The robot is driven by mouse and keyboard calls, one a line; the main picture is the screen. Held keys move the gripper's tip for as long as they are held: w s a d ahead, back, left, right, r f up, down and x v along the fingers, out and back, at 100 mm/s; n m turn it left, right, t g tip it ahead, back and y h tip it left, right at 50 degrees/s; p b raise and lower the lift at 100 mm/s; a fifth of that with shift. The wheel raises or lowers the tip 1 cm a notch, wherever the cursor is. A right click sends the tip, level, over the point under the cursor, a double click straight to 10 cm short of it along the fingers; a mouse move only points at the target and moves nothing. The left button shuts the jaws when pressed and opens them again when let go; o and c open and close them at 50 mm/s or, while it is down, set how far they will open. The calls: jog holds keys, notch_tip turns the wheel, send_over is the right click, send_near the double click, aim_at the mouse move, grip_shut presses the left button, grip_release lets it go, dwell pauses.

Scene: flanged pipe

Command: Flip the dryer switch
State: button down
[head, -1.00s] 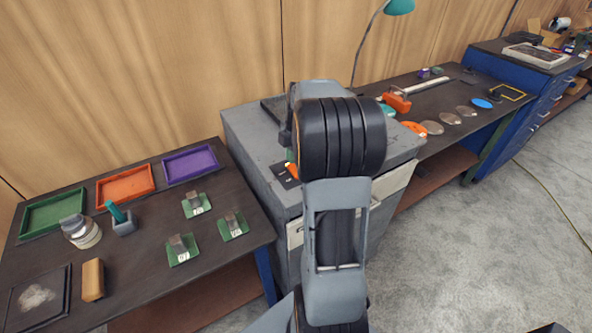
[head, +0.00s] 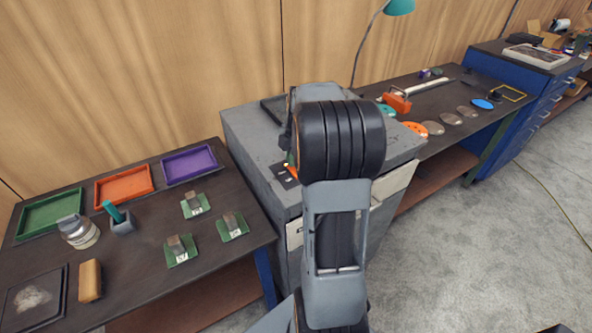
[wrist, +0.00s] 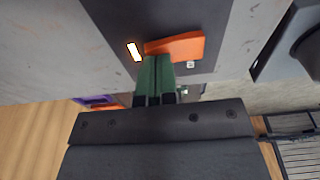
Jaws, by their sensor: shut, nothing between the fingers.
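The orange switch lever (wrist: 178,46) sits on a dark panel (wrist: 205,20) on the grey cabinet (head: 245,130). A small bright white indicator with an orange edge (wrist: 134,51) is beside the lever's left end. My gripper (wrist: 155,62) has its green fingers shut and empty. Its tips are at the lever's left end, between lever and indicator; I cannot tell if they touch. In the head view, a bit of orange (head: 292,171) and the panel's edge (head: 284,177) show left of my arm, which hides most of the gripper and panel.
The left table holds purple (head: 190,165), orange (head: 124,185) and green (head: 50,212) trays, a jar (head: 79,232) and several green boards. A bench (head: 440,115) with discs and an orange tool (head: 397,101) is to the right. A lamp (head: 399,7) stands behind.

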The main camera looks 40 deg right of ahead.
jog(key=shift+f, duration=0.25)
jog(key=shift+r+p, duration=2.5)
jog(key=shift+r, duration=1.1)
